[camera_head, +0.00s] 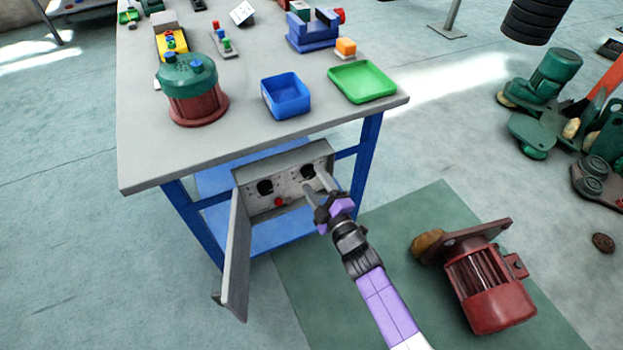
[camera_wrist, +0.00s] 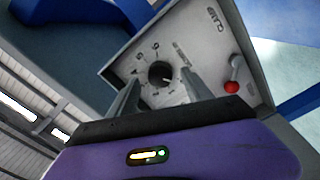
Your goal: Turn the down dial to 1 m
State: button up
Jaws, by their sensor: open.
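An open grey control box (camera_head: 285,159) under the bench holds two black dials, a left one (camera_head: 265,187) and a right one (camera_head: 307,171). In the wrist view one black dial (camera_wrist: 159,72) has a ring of numbers around it, with a pale mark toward its lower right. Its label and numbers are too small to read surely. My gripper (camera_head: 314,183) is open in front of the right dial. In the wrist view its fingers (camera_wrist: 162,90) lie on both sides below the dial; I cannot tell whether they touch it.
A red knob (camera_wrist: 232,87) sits on the panel beside the dial, near the word CLAMP. The box door (camera_head: 237,258) hangs open on the left. The bench top (camera_head: 230,150) overhangs the box. A red motor (camera_head: 490,285) lies on the green mat right of my arm.

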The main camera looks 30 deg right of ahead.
jog(key=shift+w, duration=0.9)
jog(key=shift+c, duration=0.5)
grip_shut()
jog(key=shift+m, duration=0.4)
jog(key=m+p, duration=0.1)
jog(key=m, duration=0.1)
jog(key=shift+r+m, duration=0.1)
jog(key=shift+m, duration=0.3)
jog(key=shift+a+m+p, duration=0.1)
jog(key=shift+m+p, duration=0.4)
jog(key=shift+m, duration=1.6)
